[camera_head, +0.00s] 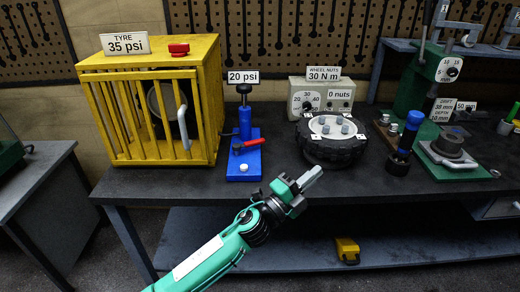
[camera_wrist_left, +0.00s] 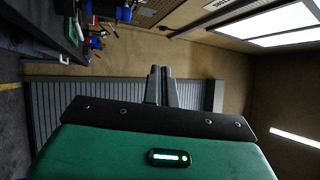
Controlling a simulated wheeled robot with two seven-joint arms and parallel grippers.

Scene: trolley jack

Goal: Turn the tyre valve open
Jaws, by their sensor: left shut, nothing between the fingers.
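A yellow barred cage (camera_head: 210,85) stands at the left of the bench with a dark tyre (camera_head: 160,105) inside. Right of the cage, a blue stand (camera_head: 244,160) carries a red lever (camera_head: 248,144) and a "20 psi" sign (camera_head: 243,77). I cannot tell which red part is the tyre valve. My left gripper (camera_head: 311,178) is shut and empty, in front of the bench, apart from both. Its closed fingers (camera_wrist_left: 161,84) show in the left wrist view. My right gripper is not in view.
A grey gauge box (camera_head: 299,87) and a wheel with nuts (camera_head: 332,151) stand right of the blue stand. Green tools (camera_head: 437,150) fill the bench's right side. The bench's front edge (camera_head: 400,192) lies behind my left arm. A yellow object (camera_head: 347,250) is on the lower shelf.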

